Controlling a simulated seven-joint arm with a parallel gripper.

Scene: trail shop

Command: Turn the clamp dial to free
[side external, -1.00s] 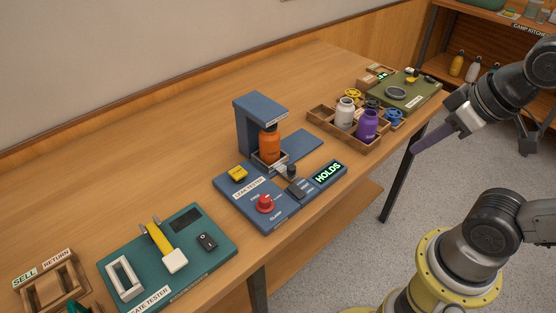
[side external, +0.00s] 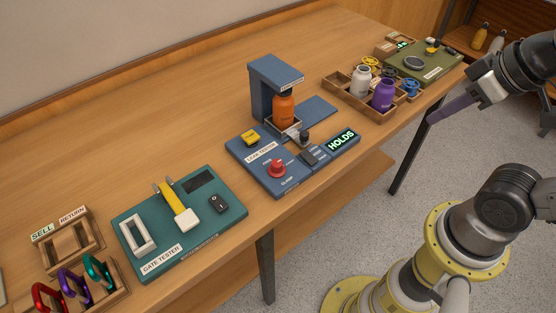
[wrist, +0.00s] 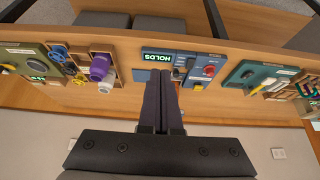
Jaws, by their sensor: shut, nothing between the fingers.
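The red clamp dial (side external: 277,168) sits on the front of the blue leak tester (side external: 245,155), with small FREE and CLAMP labels by it; its pointer setting is too small to read. It also shows in the wrist view (wrist: 209,70). An orange bottle (side external: 283,110) stands upright in the tester under its blue arm. The display (side external: 342,140) reads HOLDS. My gripper (side external: 431,121) is shut and empty, off to the right, beyond the table's front edge and apart from the tester. In the wrist view its long dark fingers (wrist: 160,76) are together.
A wooden tray (side external: 340,87) with white and purple bottles is to the right, near a green board (side external: 440,65). Bare table lies behind the testers.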

